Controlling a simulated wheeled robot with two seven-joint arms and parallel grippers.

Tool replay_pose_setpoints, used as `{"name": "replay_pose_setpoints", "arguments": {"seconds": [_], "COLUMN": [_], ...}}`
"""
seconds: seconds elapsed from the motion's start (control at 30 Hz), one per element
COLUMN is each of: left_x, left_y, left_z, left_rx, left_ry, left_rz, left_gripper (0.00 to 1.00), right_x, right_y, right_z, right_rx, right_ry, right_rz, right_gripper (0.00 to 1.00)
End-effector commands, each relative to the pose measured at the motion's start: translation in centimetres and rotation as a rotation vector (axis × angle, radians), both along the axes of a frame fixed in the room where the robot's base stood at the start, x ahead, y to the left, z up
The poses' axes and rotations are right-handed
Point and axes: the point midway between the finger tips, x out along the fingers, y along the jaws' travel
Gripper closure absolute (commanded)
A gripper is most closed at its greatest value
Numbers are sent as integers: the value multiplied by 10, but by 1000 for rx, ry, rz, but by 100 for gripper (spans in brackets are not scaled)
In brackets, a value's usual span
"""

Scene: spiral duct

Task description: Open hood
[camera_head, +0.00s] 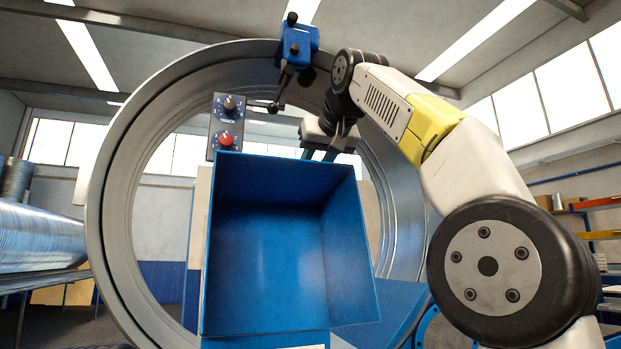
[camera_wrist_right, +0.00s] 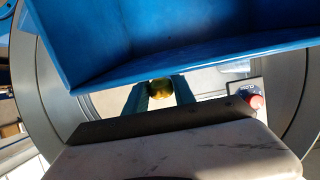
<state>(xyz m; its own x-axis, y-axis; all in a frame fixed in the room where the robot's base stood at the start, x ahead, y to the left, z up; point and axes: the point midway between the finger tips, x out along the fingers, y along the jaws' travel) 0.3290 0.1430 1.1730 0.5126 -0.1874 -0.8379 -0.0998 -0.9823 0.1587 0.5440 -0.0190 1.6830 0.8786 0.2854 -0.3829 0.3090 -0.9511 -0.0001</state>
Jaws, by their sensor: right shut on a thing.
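The hood (camera_head: 285,250) is a blue open-sided box in the middle of the head view, in front of a large grey metal ring. Its hollow inside faces me. It also fills the top of the right wrist view (camera_wrist_right: 190,35). My right gripper (camera_head: 318,154) reaches in from the right to the hood's top edge, its fingertips partly hidden behind it. In the right wrist view, the fingers of my right gripper (camera_wrist_right: 160,92) are shut on a round yellow-brass knob (camera_wrist_right: 160,88) just beyond the hood's edge. My left gripper is out of view.
The grey ring (camera_head: 108,190) surrounds the hood. A control panel (camera_head: 226,125) with a black dial and a red knob stands at the hood's upper left. A blue clamp-like fixture (camera_head: 298,42) sits on the ring's top, close to my right arm. Spiral duct (camera_head: 40,238) lies at left.

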Motion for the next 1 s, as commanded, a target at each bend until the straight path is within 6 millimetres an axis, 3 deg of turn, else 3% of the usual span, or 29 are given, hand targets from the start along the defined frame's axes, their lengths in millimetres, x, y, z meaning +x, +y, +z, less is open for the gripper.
{"name": "replay_pose_setpoints", "arguments": {"seconds": [0.37, 0.4, 0.5, 0.83, 1.0], "left_x": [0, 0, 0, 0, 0], "left_y": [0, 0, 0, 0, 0], "left_z": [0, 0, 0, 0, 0], "left_rx": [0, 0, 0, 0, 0], "left_ry": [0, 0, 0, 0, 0], "left_rz": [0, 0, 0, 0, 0], "left_gripper": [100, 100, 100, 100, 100], "right_x": [0, 0, 0, -3, -22], "right_y": [-1, -1, 0, -1, -7], "right_z": [1, 2, 1, 2, 11], "right_rx": [1, 1, 1, 1, 2], "right_ry": [-5, -5, -4, -3, -4], "right_rz": [-1, -1, -1, 0, 0], "right_gripper": [100, 64, 48, 48, 48]}}
